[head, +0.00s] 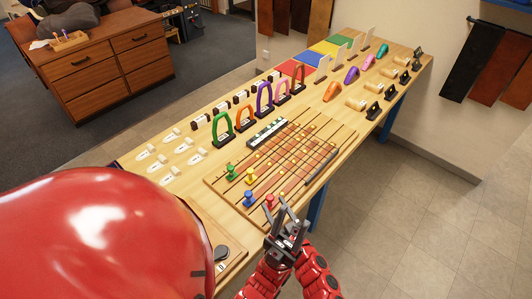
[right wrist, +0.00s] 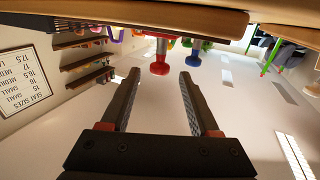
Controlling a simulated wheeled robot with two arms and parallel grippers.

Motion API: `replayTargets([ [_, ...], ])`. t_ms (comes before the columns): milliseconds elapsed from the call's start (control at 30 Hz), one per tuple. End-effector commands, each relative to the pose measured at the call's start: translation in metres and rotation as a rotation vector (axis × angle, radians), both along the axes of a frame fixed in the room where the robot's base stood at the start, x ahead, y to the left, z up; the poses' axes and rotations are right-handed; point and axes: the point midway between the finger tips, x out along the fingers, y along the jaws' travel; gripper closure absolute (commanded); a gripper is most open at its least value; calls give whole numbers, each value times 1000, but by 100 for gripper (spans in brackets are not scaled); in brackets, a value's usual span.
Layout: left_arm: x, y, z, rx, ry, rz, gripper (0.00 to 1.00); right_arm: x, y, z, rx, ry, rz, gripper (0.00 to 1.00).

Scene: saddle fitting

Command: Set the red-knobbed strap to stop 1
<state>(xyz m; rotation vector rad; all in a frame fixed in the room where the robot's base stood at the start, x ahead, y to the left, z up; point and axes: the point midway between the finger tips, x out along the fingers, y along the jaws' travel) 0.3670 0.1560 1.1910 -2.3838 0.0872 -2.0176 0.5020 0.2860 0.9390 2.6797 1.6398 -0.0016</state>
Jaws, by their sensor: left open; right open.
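The red knob (head: 269,201) sits at the near end of a brown strap on the wooden strap board (head: 210,182). My right gripper (head: 284,214) is open beside the red knob, at the board's near right corner. In the right wrist view, which looks upside down, the red knob (right wrist: 160,67) shows between and just beyond the open fingertips (right wrist: 159,78), with clear gaps on both sides. The straps run diagonally away across the board with small brass studs. The stop numbers are too small to read. My left gripper is not in view.
A dark bar (head: 321,166) lies along the board's right side. Coloured arches (head: 222,127) stand behind the board. Open floor (head: 400,230) lies right of the bench.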

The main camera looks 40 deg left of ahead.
Motion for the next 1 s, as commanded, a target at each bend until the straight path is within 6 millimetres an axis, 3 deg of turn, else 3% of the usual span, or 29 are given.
replayTargets([
  [200,0,0,-3,0,0,0,50,19,35,2,4,-2,0,38],
  [400,0,0,-9,0,0,0,50,29,55,0,4,-1,0,38],
  [867,0,0,-10,0,0,0,50,32,64,0,0,-1,1,38],
  [1000,0,0,-10,0,0,0,50,32,64,0,0,-1,1,61],
])
